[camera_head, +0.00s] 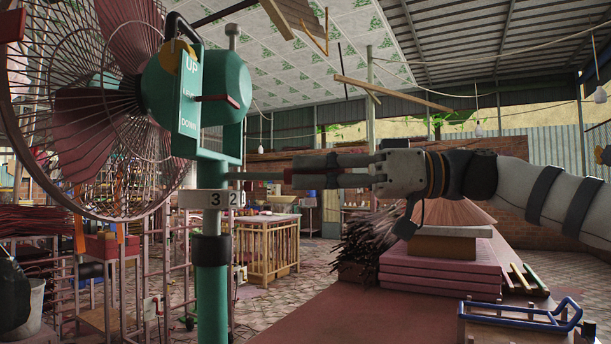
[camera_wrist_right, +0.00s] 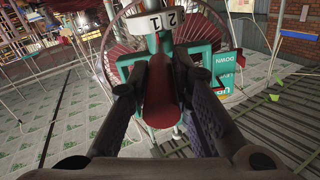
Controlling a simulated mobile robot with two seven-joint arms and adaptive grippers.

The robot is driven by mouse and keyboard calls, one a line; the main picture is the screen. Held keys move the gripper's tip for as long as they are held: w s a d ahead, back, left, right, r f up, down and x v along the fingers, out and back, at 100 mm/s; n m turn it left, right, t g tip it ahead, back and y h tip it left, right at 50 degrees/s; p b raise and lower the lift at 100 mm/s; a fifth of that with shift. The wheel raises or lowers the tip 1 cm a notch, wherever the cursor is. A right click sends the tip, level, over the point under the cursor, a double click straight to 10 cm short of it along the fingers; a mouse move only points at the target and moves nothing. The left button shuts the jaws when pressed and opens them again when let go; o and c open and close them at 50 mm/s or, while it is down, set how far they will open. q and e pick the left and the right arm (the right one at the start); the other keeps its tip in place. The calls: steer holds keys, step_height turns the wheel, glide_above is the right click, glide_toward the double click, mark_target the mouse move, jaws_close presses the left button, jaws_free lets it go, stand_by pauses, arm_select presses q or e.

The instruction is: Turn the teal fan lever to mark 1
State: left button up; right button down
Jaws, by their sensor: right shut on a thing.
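The teal fan (camera_head: 222,85) stands at the left on a green post, with an UP/DOWN plate on its side. A lever (camera_head: 257,176) sticks out to the right from the post, just above a white number ring (camera_head: 205,199) showing 3 in front and 2 at its right. My right gripper (camera_head: 301,172) is shut on the lever's dark red grip, which shows between the fingers in the right wrist view (camera_wrist_right: 161,98). There the ring (camera_wrist_right: 160,22) reads 2 and 1, upside down. Which mark the lever points at is not clear. My left gripper is not in view.
A second dark red lever (camera_head: 217,98) projects from the fan head above my gripper. The wire fan cage (camera_head: 60,110) fills the left. Below my right arm, a table (camera_head: 350,315) bears stacked pink slabs (camera_head: 440,275) and a blue-handled frame (camera_head: 520,318).

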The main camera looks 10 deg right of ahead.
steer(key=shift+r, duration=0.1)
stand_by(0.3)
steer(key=c, duration=1.7)
jaws_free()
steer(key=shift+o, duration=1.3)
steer(key=shift+w, duration=0.2)
steer(key=shift+s, duration=0.2)
steer(key=shift+d, duration=0.4)
steer(key=v, duration=1.1)
steer(key=shift+s, duration=0.2)
steer(key=shift+d, duration=0.1)
